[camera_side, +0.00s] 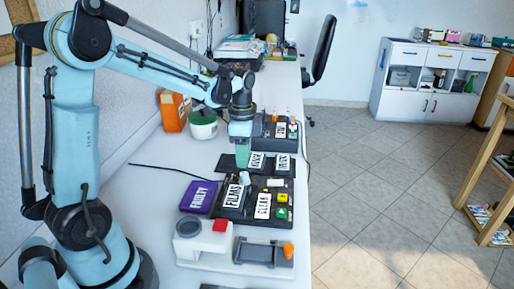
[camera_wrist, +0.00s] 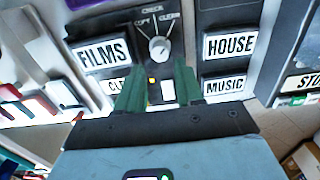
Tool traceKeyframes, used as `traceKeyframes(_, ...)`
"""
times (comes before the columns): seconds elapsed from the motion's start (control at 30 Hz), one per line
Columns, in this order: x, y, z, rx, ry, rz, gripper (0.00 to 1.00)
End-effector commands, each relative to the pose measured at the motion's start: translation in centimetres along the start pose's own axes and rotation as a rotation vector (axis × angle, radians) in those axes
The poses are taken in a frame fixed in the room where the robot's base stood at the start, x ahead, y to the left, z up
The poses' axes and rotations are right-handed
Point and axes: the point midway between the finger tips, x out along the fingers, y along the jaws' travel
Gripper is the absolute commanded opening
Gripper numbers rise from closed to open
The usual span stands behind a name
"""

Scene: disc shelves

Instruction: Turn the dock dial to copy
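The dock dial (camera_wrist: 159,48) is a pale round knob on a dark panel in the wrist view. The words COPY, CHECK and CLEAR arc above it, with COPY on the left. A pale pointer seems to lean up and left, but its exact setting is hard to read. My gripper (camera_wrist: 158,78) has two green fingers, spread apart and empty, with the dial beyond their tips. In the side view, my gripper (camera_side: 242,160) points down over the dock, near the HOUSE label, and the dial (camera_side: 245,178) shows as a small pale shape just in front of it.
FILMS (camera_wrist: 104,54) and HOUSE (camera_wrist: 229,45) labels flank the dial. A yellow light (camera_wrist: 152,80) shows between my fingers. A purple FAULTY case (camera_side: 198,196) lies left of the dock. A green-white tub (camera_side: 203,125) stands behind.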

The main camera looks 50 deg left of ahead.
Motion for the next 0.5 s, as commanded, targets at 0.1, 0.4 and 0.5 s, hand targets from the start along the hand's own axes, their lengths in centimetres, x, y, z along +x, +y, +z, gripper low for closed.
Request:
traceKeyframes(0.1, 2.0, 0.0, 0.0, 0.0, 0.0, 0.0, 0.36)
traceKeyframes(0.4, 5.1, 0.0, 0.0, -0.001, 0.0, 0.0, 0.36)
traceKeyframes(0.5, 5.5, 0.0, 0.0, -0.001, 0.0, 0.0, 0.36)
